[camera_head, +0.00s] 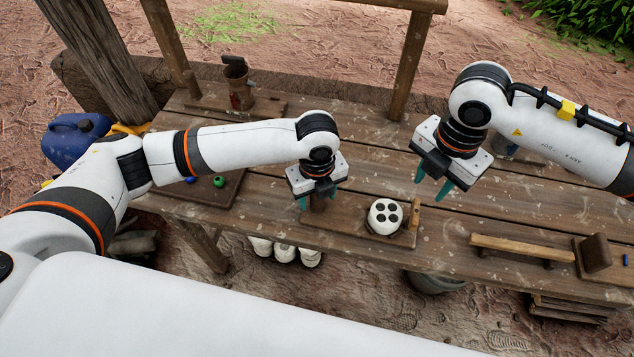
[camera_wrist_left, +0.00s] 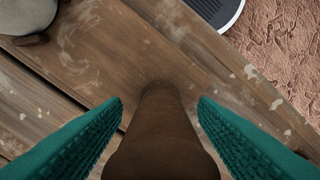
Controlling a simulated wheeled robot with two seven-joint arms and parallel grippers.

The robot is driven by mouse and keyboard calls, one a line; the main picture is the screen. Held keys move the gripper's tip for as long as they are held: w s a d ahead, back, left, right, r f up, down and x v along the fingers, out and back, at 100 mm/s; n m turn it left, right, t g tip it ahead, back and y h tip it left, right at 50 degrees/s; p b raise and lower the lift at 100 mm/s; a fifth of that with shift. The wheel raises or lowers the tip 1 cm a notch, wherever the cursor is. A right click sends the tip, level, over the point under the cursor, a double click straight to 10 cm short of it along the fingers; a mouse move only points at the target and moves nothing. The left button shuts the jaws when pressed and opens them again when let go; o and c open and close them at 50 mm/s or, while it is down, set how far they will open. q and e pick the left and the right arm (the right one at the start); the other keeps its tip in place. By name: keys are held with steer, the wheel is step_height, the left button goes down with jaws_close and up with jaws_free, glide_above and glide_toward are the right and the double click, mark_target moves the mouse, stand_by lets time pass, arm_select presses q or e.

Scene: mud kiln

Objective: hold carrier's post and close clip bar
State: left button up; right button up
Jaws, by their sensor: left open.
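The carrier is a wooden board (camera_head: 345,233) near the table's front edge. Its brown post (camera_wrist_left: 160,125) stands between my left gripper's teal fingers, with a gap on each side. My left gripper (camera_head: 318,202) is open around the post, which it partly hides in the head view. A white round piece with dark holes (camera_head: 385,217) sits on the carrier's right part. A small upright wooden bar (camera_head: 413,214) stands just right of it; I take it for the clip bar, apparently raised. My right gripper (camera_head: 432,183) is open and empty, above and right of that bar.
A wooden rail (camera_head: 522,248) and a brown block (camera_head: 595,253) lie to the right. A dark tray with small balls (camera_head: 219,181) lies left, partly behind my left arm. A clamp-like stand (camera_head: 238,88) is at the back left.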

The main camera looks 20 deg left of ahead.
arm_select(q)
steer(key=shift+f, duration=0.3)
jaws_close()
stand_by(0.6)
